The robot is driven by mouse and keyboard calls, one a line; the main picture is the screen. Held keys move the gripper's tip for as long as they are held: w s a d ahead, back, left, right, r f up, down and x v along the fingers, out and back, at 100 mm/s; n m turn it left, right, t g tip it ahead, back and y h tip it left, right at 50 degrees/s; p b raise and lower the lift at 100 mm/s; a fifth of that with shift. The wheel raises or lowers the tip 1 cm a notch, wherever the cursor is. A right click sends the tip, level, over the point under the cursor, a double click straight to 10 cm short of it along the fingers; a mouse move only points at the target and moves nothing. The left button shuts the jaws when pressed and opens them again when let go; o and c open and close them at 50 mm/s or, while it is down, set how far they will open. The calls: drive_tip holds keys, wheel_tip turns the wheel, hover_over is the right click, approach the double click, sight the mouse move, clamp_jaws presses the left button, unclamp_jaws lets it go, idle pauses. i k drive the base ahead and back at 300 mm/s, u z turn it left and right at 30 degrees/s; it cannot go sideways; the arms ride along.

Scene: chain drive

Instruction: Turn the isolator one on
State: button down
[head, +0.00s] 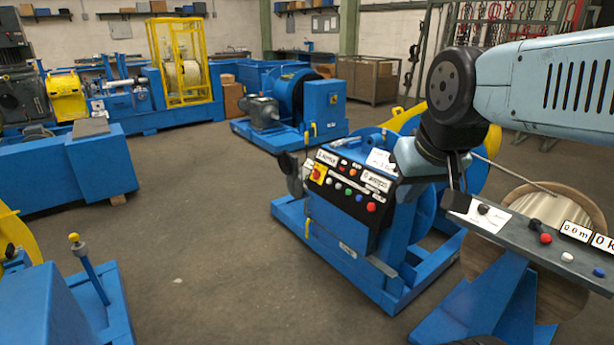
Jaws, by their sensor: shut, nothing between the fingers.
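A red rotary switch on a yellow plate (318,174), which looks like isolator one, sits at the left end of a black sloping control panel (350,205) on a blue machine. Its handle is too small to tell its position. White label plates are above it, with lettering too small to read surely. My arm comes in from the upper right. My gripper (455,197) points down, to the right of the panel and well apart from the switch. Its fingers look dark and close together, and I see nothing held.
Several coloured buttons, with a red one (371,207) at the right, share the panel. A second console (530,235) with a red knob and displays stands at the right, close to my gripper. A thin rod crosses there. The floor (200,240) left of the machine is clear.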

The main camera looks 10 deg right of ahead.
sight(316, 174)
drive_tip(key=u, duration=0.05)
drive_tip(key=i, duration=0.9)
drive_tip(key=z, duration=0.1)
drive_tip(key=k, duration=0.5)
drive_tip(key=u, duration=0.6)
drive_tip(key=i, duration=1.3)
drive_tip(key=z, duration=1.25)
